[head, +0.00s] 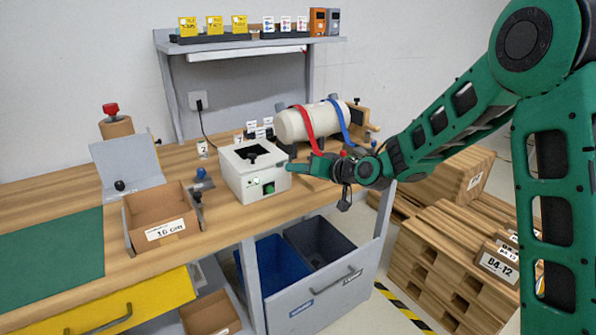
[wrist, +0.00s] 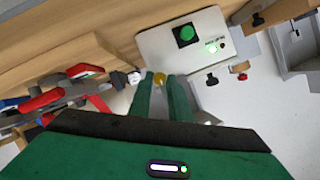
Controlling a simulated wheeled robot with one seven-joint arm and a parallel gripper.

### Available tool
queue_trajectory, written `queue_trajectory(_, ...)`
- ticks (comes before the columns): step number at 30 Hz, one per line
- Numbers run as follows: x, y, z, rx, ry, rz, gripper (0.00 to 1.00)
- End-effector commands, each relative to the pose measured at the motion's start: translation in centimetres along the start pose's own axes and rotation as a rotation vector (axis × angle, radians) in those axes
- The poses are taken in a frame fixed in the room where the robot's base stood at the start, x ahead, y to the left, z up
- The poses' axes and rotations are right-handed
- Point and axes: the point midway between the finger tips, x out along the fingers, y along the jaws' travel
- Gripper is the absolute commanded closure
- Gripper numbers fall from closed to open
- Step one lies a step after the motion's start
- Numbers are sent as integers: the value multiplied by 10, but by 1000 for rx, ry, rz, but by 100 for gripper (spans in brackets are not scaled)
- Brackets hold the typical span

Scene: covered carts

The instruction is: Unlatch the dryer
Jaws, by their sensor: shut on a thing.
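The white box (head: 242,187), which I take to be the dryer, stands on the bench. It has a dark top opening and a green button (head: 268,188) beside a lit green lamp on its front. The wrist view shows the box's pale face (wrist: 160,43), with the button (wrist: 186,34) and lamp. My gripper (head: 296,167) reaches in from the right, at the box's right side. The head view hides this knob.
A white tank (head: 300,124) with red and blue straps stands behind my gripper. A cardboard bin (head: 163,236) and a blue-knobbed device (head: 201,178) are left of the box. Wooden crates (head: 440,262) stand at right. Bins sit under the bench.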

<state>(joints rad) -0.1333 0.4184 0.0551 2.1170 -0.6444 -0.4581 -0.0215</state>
Motion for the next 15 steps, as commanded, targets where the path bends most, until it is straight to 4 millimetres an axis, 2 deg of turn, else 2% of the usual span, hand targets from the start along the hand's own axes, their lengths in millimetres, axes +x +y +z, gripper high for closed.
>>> queue_trajectory(1, -2, 8, -6, 24, 12, 1, 100)
queue_trajectory(15, -1, 10, -8, 145, 18, -48, 100)
